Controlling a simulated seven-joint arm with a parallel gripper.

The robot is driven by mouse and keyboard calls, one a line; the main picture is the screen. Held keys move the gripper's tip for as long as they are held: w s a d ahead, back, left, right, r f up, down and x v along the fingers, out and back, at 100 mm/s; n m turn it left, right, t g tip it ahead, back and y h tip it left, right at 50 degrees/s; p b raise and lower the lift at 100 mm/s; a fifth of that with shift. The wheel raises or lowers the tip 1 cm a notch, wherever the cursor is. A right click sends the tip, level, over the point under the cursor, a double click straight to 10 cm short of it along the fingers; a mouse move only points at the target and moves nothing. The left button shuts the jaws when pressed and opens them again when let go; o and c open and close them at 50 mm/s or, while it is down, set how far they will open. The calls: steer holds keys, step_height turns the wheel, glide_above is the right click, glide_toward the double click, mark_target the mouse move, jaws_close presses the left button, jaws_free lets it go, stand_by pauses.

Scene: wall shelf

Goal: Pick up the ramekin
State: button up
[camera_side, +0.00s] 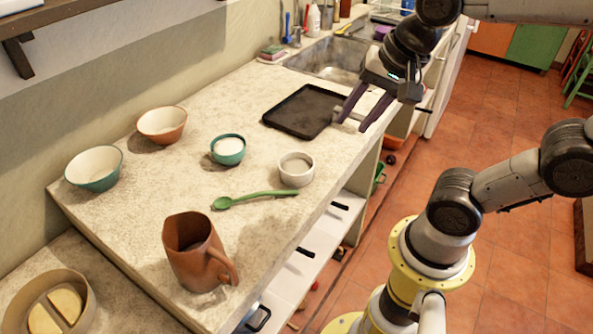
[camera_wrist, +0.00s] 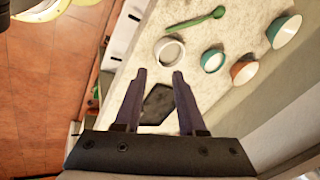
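The ramekin is most likely the small white round dish (camera_side: 296,171) on the counter, near its front edge, just right of the green spoon. It also shows in the wrist view as a white ring (camera_wrist: 170,50), beyond my fingertips. My gripper (camera_side: 362,116) is in the air above the counter's front edge, by the black tray, apart from the dish. In the wrist view its two dark fingers (camera_wrist: 158,75) are spread with nothing between them.
A teal cup (camera_side: 228,150), an orange bowl (camera_side: 162,125) and a teal bowl (camera_side: 94,168) stand behind the dish. A green spoon (camera_side: 255,198) and a brown pitcher (camera_side: 197,255) are nearer the camera. A black tray (camera_side: 303,111) lies toward the sink (camera_side: 330,58).

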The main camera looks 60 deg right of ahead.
steer(key=w+f+m+g, duration=0.2)
steer(key=w+m, duration=0.4)
steer(key=m, duration=0.1)
steer(key=m+g, duration=0.2)
glide_toward(307, 174)
steer(key=f, duration=1)
steer(key=shift+w+d+f, duration=0.1)
steer(key=shift+w+f, duration=0.05)
steer(key=shift+w, duration=0.25)
jaws_close()
stand_by(0.5)
